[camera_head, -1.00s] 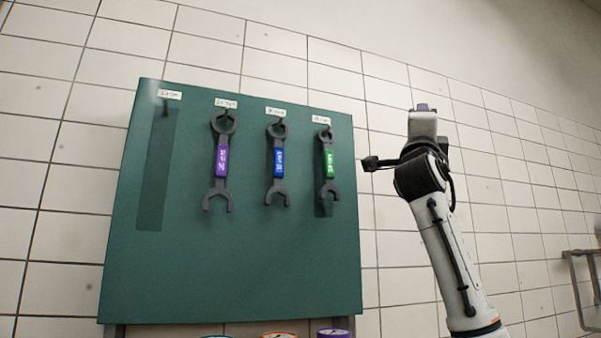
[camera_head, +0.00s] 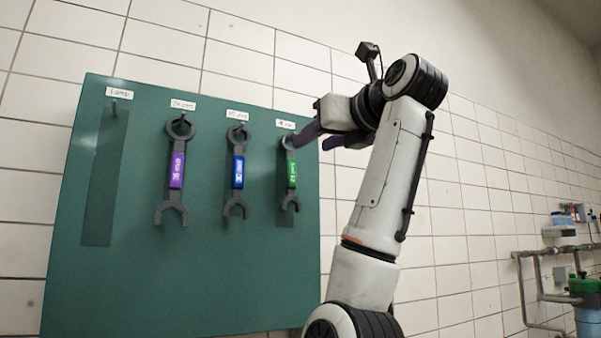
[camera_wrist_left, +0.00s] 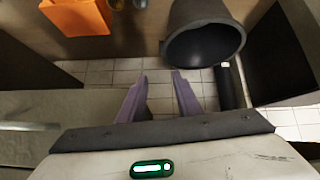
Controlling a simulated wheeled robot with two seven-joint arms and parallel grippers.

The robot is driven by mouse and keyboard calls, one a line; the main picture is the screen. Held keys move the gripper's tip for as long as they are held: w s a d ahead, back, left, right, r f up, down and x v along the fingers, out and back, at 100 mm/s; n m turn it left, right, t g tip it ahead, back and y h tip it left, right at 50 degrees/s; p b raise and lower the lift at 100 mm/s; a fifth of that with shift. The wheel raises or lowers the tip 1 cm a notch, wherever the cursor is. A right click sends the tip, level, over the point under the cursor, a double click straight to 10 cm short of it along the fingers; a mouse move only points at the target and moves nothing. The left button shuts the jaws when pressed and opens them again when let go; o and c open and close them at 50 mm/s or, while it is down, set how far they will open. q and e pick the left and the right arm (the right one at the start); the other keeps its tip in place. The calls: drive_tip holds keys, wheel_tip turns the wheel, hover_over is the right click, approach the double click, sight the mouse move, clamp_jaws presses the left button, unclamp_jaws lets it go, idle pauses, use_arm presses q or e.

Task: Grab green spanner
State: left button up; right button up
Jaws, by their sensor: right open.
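The green spanner (camera_head: 291,174) is a dark grey wrench with a green grip band. It hangs upright on the right side of the green board (camera_head: 200,270), under a small label. My right gripper (camera_head: 318,142) is open, with purple fingers pointing left. One finger overlaps the spanner's upper ring in the head view; I cannot tell whether it touches. The spanner's top is partly hidden by that finger. My left gripper (camera_wrist_left: 160,95) shows in the left wrist view with its two purple fingers apart and nothing between them.
A blue spanner (camera_head: 238,172) and a purple spanner (camera_head: 176,170) hang to the left of the green one. An empty hook (camera_head: 114,104) is at far left. Pipes (camera_head: 540,255) run along the wall at right. A dark bucket (camera_wrist_left: 203,45) and orange container (camera_wrist_left: 77,16) are near my left gripper.

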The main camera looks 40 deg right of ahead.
drive_tip(key=p, duration=0.1)
approach(292, 162)
drive_tip(key=w, duration=0.2)
drive_tip(key=x, duration=0.2)
drive_tip(key=p+x, duration=0.1)
drive_tip(key=x, duration=0.1)
drive_tip(key=p+x, duration=0.1)
drive_tip(key=x, duration=0.1)
drive_tip(key=shift+d+r, duration=0.1)
drive_tip(key=shift+d, duration=0.3)
clamp_jaws()
